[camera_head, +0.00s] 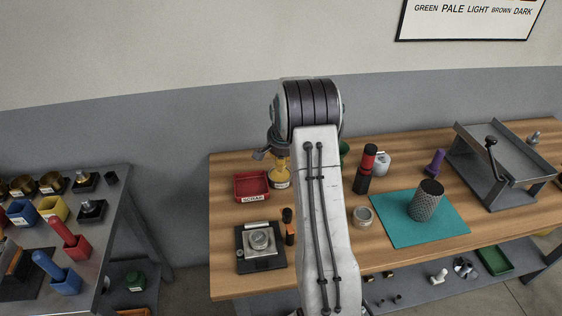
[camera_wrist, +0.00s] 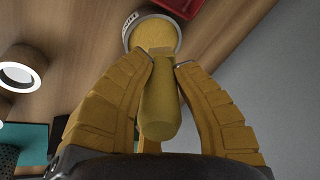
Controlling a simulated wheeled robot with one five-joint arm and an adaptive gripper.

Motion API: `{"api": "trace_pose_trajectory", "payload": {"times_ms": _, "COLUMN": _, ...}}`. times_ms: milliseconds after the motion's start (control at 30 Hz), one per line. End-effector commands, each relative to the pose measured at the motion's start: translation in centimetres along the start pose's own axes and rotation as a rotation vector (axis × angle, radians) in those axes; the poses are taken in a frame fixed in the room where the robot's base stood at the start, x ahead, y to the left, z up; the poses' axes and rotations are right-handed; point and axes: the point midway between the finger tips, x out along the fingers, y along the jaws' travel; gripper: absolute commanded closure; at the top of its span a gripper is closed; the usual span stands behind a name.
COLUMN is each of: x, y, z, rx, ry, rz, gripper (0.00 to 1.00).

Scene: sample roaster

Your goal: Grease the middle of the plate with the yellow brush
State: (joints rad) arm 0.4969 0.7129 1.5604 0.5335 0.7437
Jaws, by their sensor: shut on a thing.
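The yellow brush (camera_wrist: 158,105) is between the fingertips of my gripper (camera_wrist: 167,60) in the wrist view, with its rounded handle toward the camera. My gripper is shut on it. Its far end points at a round labelled cup (camera_wrist: 131,27) with a yellow inside; I cannot tell whether the brush touches it. In the head view my gripper (camera_head: 279,152) is over the same cup (camera_head: 281,185) at the table's back left, partly hidden by my arm.
A red labelled tray (camera_head: 251,187) stands just left of the cup. A small black and orange item (camera_head: 289,227) is beside the base. A teal mat (camera_head: 395,233) with a dark mesh cylinder (camera_head: 427,200) lies to the right. A side bench (camera_head: 112,205) is at left.

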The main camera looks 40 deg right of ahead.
Motion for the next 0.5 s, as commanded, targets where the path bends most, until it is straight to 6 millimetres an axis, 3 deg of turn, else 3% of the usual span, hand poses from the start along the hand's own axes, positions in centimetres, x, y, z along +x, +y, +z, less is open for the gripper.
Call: {"api": "trace_pose_trajectory", "payload": {"times_ms": 500, "x": -3.8, "y": -0.9, "z": -1.0, "rx": 0.0, "ry": 0.002, "rz": -0.002, "gripper": 1.0}}
